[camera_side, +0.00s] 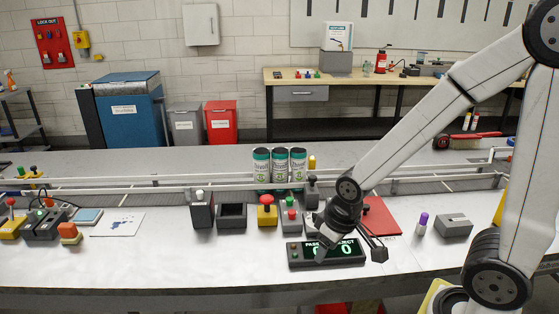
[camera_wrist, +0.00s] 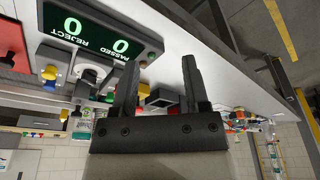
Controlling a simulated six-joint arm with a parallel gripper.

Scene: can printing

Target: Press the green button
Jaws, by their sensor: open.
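My gripper is low over the PASSED/REJECT display (camera_side: 340,252), just right of that control box. Whether it touches the display I cannot tell. In the wrist view my gripper (camera_wrist: 160,62) has its two fingers spread, with nothing held. The display (camera_wrist: 100,32) appears upside down at upper left there. A small green patch (camera_wrist: 110,98) shows beside the left finger, partly hidden.
A yellow box with a red button (camera_side: 267,212) and a dark open bin (camera_side: 232,215) stand left of the control box. Three cans (camera_side: 280,168) stand behind on the conveyor. The table front is clear.

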